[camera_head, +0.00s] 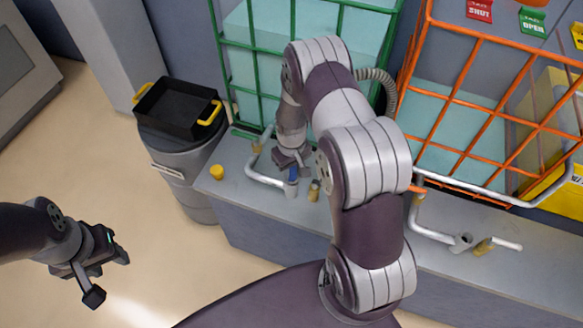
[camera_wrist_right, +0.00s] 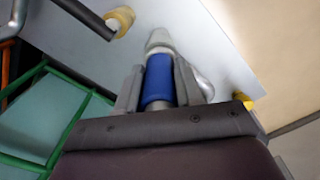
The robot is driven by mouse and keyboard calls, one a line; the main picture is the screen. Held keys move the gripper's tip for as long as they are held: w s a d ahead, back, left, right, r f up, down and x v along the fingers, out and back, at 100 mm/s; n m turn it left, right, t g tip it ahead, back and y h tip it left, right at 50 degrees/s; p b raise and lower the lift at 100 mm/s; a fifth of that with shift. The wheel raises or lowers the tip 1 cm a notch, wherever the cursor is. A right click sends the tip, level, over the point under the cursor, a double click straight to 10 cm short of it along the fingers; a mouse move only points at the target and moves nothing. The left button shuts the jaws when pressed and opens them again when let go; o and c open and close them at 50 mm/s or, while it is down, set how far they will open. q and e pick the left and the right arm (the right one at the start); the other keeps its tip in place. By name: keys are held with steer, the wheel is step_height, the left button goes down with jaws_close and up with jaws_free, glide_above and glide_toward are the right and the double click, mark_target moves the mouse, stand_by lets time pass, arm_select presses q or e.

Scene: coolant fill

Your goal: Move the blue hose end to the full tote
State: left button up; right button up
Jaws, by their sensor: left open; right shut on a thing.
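The blue hose end (camera_head: 293,174) is between the fingers of my right gripper (camera_head: 291,160). In the right wrist view, the blue sleeve (camera_wrist_right: 158,82) sits between both fingers, with a pale grey fitting (camera_wrist_right: 158,40) at its tip. It is at the grey pipe outlet (camera_head: 291,189) before the green-caged tote (camera_head: 250,85); I cannot tell whether it is seated in it. The orange-caged tote (camera_head: 440,115) shows a lower teal level than the green one. Its outlet (camera_head: 462,242) is at the right. My left gripper (camera_head: 107,268) is open and empty over the floor.
A yellow cap (camera_head: 217,171) lies at the ledge's left end. A brass-coloured valve part (camera_head: 314,191) is close beside the hose end. A black tray (camera_head: 178,108) with yellow handles rests on a grey bin (camera_head: 190,180). Red and green tags (camera_head: 532,21) hang upper right.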

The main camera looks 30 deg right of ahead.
steer(key=shift+f, duration=0.35)
steer(key=o, duration=0.9)
steer(key=shift+o, duration=0.2)
step_height(320, 180, up, 13)
steer(key=shift+f, duration=0.15)
steer(key=shift+c, duration=0.4)
